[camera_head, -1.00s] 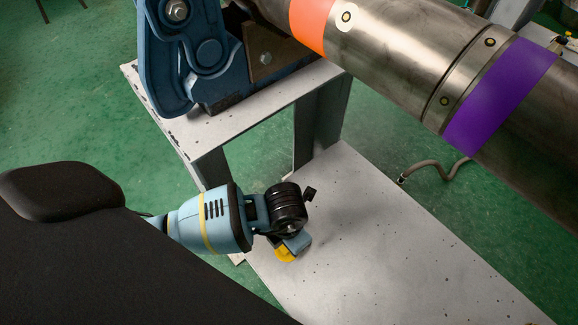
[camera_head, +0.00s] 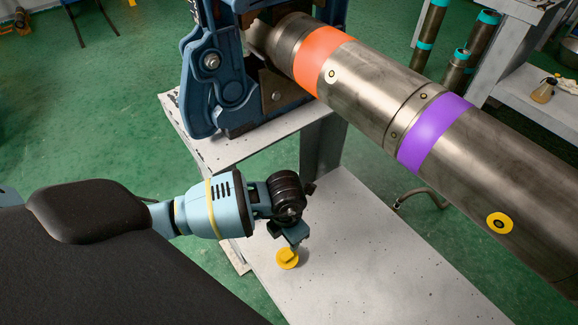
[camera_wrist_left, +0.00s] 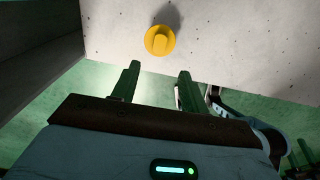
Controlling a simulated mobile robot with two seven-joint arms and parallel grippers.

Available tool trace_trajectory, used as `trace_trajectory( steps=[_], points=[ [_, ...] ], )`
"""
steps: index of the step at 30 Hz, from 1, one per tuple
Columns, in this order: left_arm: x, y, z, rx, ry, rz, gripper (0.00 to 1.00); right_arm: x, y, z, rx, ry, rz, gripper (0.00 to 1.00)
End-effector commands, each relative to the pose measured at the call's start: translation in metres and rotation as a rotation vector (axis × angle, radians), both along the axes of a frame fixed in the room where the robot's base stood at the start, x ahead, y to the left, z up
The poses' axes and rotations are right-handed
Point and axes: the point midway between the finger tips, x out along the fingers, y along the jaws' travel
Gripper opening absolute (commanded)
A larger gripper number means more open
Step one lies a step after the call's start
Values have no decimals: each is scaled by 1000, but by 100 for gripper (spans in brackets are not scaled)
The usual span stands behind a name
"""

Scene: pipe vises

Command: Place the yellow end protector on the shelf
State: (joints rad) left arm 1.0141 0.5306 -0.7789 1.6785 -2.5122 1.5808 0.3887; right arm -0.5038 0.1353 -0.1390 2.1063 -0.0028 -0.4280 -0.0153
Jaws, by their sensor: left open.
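The yellow end protector (camera_head: 287,259) is a round disc with a raised grip bar. It lies on the pale grey shelf (camera_head: 345,245) close to its left edge. It also shows in the left wrist view (camera_wrist_left: 160,40), beyond the fingertips and touched by neither. My left gripper (camera_head: 294,243) is just above the protector in the head view. In the left wrist view the two fingers (camera_wrist_left: 157,70) are apart with nothing between them.
A large steel pipe (camera_head: 375,95) with orange and purple bands runs above the shelf at the right. A blue pipe vise (camera_head: 225,85) stands on a higher bench top (camera_head: 190,130) behind my left gripper. A hose (camera_head: 425,192) lies beyond the shelf.

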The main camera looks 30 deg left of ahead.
Motion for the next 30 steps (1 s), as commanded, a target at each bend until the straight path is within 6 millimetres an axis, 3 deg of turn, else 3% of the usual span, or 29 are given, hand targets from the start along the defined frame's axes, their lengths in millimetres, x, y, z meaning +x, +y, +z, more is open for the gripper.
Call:
trace_trajectory(
  steps=[13, 16, 20, 23, 27, 30],
  points=[
    [0, 1, 1, -2, 1, 0, 44, 4, 2, 1, 5, -9, -2, 36],
    [-8, -10, -4, -50, 16, -4, 44, 4, 2, 1, 5, -8, -3, 36],
    [-44, -58, -15, -278, 78, -1, 44, 2, 1, 1, 2, -5, -4, 36],
    [-82, -113, -11, -566, 140, 51, 44, 1, 0, 1, 1, -3, -5, 36],
    [-120, -175, 21, -982, 208, 231, 44, -1, -1, 1, 0, 0, -6, 36],
    [-131, -197, 50, -1240, 239, 430, 44, -1, -1, 1, 0, 2, -5, 36]
  ],
)
